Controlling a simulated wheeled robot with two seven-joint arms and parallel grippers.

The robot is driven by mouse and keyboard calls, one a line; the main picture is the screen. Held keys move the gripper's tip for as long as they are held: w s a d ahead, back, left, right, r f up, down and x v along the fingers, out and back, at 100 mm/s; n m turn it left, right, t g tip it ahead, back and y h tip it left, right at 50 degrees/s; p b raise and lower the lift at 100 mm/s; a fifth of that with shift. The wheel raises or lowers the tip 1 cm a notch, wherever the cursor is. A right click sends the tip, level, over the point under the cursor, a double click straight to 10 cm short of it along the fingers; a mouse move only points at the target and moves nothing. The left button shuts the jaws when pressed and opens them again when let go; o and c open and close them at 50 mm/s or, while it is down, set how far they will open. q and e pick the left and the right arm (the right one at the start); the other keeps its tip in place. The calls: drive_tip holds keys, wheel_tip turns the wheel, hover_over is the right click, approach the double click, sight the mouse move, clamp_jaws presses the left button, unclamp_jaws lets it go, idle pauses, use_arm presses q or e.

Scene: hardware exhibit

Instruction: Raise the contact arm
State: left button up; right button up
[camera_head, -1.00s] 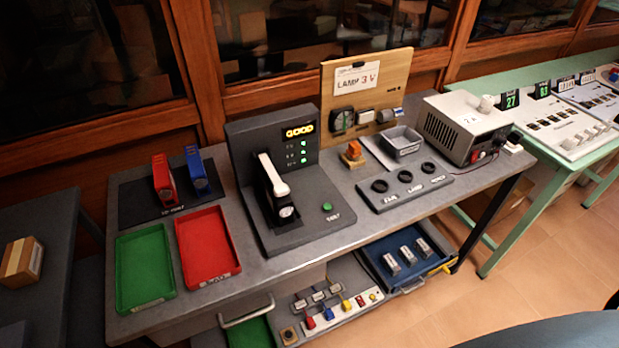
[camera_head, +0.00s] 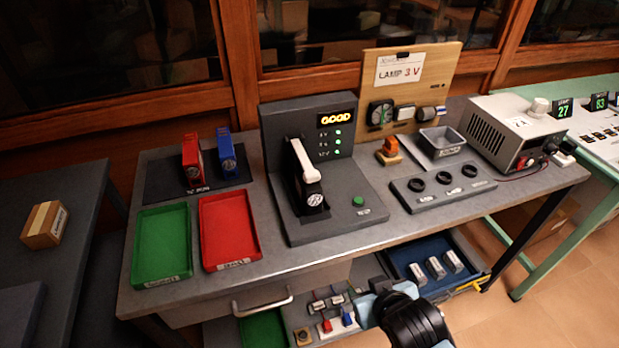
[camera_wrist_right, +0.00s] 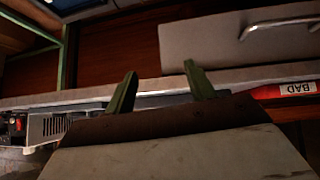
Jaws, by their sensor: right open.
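The tester (camera_head: 340,160) is a dark grey block with a lit "GOOD" display and green lights. Its contact arm (camera_head: 300,158) is a white-topped lever sloping down from the upright panel toward a black part with a round dial in front. My right arm comes in at the bottom of the head view, with the right gripper (camera_head: 366,308) low in front of the table, well apart from the lever. In the right wrist view the two green fingers of my right gripper (camera_wrist_right: 160,82) are spread, with nothing between them. My left gripper is not in view.
Green (camera_head: 162,246) and red (camera_head: 230,232) trays lie left of the tester. Red (camera_head: 193,160) and blue (camera_head: 227,154) units stand behind them. A three-socket block (camera_head: 443,188) and a power supply (camera_head: 515,130) stand to the right. A drawer handle (camera_head: 262,303) juts from the front.

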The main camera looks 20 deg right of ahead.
drive_tip(key=w+a+r+t, duration=0.2)
drive_tip(key=w+r+t, duration=0.3)
drive_tip(key=w+r, duration=0.25)
drive_tip(key=t+y, duration=0.1)
drive_tip(key=t, duration=0.3)
approach(310, 169)
drive_tip(key=w, duration=0.4)
drive_tip(key=w+b, duration=0.1)
drive_tip(key=w, duration=0.4)
drive_tip(key=shift+f, duration=0.2)
drive_tip(key=shift+w, duration=0.65)
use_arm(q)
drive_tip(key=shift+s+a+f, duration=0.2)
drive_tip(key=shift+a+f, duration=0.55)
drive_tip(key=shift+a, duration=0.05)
use_arm(e)
drive_tip(key=shift+w, duration=0.15)
